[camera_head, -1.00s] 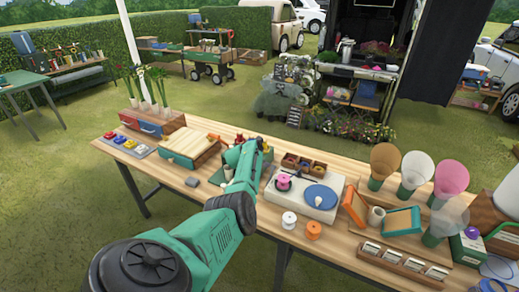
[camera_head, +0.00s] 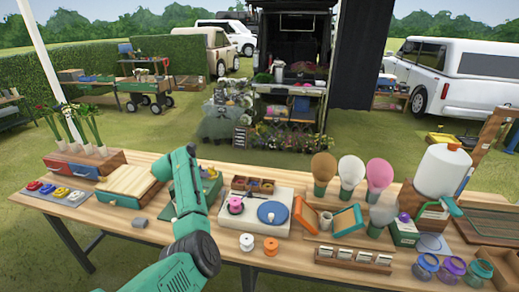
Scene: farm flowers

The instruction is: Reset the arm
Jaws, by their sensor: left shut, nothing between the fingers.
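My left arm, green with dark joints, comes up from the lower edge and bends over the wooden table (camera_head: 130,228). My left gripper (camera_head: 176,200) is at the far end of this arm, over the table between the wooden box (camera_head: 127,181) and the white board (camera_head: 265,222). It is shut with nothing in it. My own arm hides most of it and part of a green box with small coloured items behind. My right gripper is not in view.
Flower pots (camera_head: 85,143) stand at the table's back left. White and orange spools (camera_head: 247,242) lie near the front edge. Wrapped cones (camera_head: 350,172), a large white jug (camera_head: 441,172) and glass jars (camera_head: 452,268) crowd the right side.

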